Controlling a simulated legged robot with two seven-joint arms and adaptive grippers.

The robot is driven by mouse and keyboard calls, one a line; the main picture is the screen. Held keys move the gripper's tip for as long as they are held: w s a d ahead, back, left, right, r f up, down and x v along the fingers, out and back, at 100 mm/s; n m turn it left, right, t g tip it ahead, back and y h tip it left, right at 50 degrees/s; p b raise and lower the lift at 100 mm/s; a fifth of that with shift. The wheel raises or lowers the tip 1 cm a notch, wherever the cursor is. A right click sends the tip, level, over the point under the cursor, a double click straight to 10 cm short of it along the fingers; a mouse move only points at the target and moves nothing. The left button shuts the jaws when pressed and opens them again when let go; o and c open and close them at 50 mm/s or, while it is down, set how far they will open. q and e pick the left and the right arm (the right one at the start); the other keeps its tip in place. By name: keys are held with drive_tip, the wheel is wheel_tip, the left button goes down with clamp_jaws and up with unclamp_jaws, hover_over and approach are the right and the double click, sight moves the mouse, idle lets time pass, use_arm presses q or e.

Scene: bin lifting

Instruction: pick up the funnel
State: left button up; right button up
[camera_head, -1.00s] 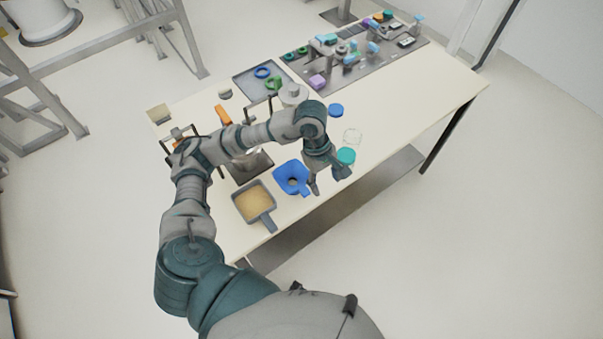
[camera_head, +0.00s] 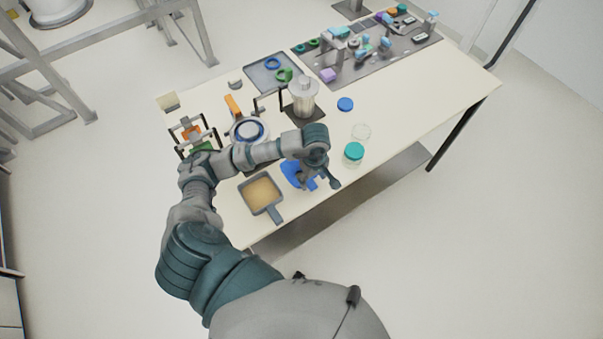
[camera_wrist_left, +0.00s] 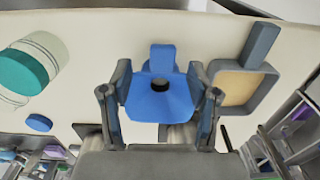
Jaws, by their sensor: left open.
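The blue funnel (camera_head: 290,172) lies on the table, partly hidden by my left gripper (camera_head: 321,182) in the head view. In the left wrist view the funnel (camera_wrist_left: 152,103) shows its wide mouth, a dark hole and a square tab. My open left gripper (camera_wrist_left: 158,78) has one finger on each side of the funnel in that view. I cannot tell whether the fingers touch it. My right gripper is not in view.
A grey scoop (camera_head: 262,194) with tan contents lies beside the funnel; it also shows in the left wrist view (camera_wrist_left: 245,85). A teal-lidded jar (camera_head: 353,153) stands to the right, and a metal canister (camera_head: 304,97) stands behind. The table's (camera_head: 410,105) right part is clear.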

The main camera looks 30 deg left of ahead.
sight(312, 185)
use_arm(q)
drive_tip(key=f, duration=0.4)
drive_tip(key=shift+s+a+p, duration=0.15)
drive_tip(key=shift+a+p, duration=0.15)
drive_tip(key=shift+p, duration=0.1)
drive_tip(key=shift+f, duration=0.2)
drive_tip(key=shift+d, duration=0.35)
drive_tip(key=c, duration=1.1)
clamp_jaws()
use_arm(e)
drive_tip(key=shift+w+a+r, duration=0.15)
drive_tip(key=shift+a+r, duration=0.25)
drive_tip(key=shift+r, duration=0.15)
use_arm(q)
drive_tip(key=shift+r, duration=0.15)
